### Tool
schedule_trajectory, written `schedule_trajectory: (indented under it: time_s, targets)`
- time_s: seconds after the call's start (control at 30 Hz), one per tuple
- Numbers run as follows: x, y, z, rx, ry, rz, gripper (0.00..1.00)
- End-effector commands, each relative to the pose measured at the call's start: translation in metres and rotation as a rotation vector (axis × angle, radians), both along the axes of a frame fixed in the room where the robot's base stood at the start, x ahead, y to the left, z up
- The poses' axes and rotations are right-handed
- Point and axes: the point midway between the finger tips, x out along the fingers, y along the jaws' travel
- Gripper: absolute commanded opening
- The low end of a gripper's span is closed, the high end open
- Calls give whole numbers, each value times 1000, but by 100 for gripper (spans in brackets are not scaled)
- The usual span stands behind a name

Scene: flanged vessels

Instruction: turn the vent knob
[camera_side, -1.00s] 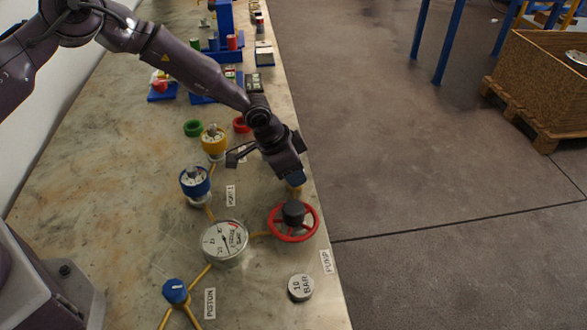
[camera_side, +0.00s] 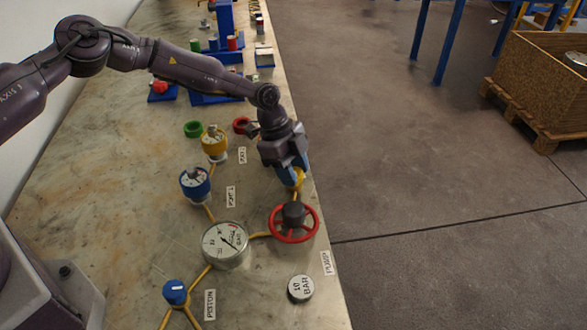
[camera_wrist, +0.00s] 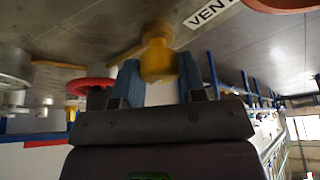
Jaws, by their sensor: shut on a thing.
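The vent knob (camera_wrist: 158,62) is yellow. In the wrist view it sits between the two blue fingertips of my gripper (camera_wrist: 157,82), with the VENT label (camera_wrist: 213,10) close by. In the side view my gripper (camera_side: 293,172) points down at the right edge of the bench, shut on the knob. A bit of the yellow knob (camera_side: 299,181) shows there at the fingertips; the rest is hidden by the gripper.
The red pump handwheel (camera_side: 294,237) with a dark hub stands just in front of my gripper. A round dial gauge (camera_side: 226,245), a blue-collared vessel (camera_side: 196,184) and a yellow-collared vessel (camera_side: 214,142) stand to the left. The bench edge is close on the right.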

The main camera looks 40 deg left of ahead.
Motion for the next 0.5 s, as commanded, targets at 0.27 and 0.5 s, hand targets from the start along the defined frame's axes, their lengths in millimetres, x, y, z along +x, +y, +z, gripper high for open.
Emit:
schedule_trajectory:
  time_s: [0.27,0.5]
  targets:
    - [0,1,0,2,0,-76,14]
    - [0,1,0,3,-1,-89,14]
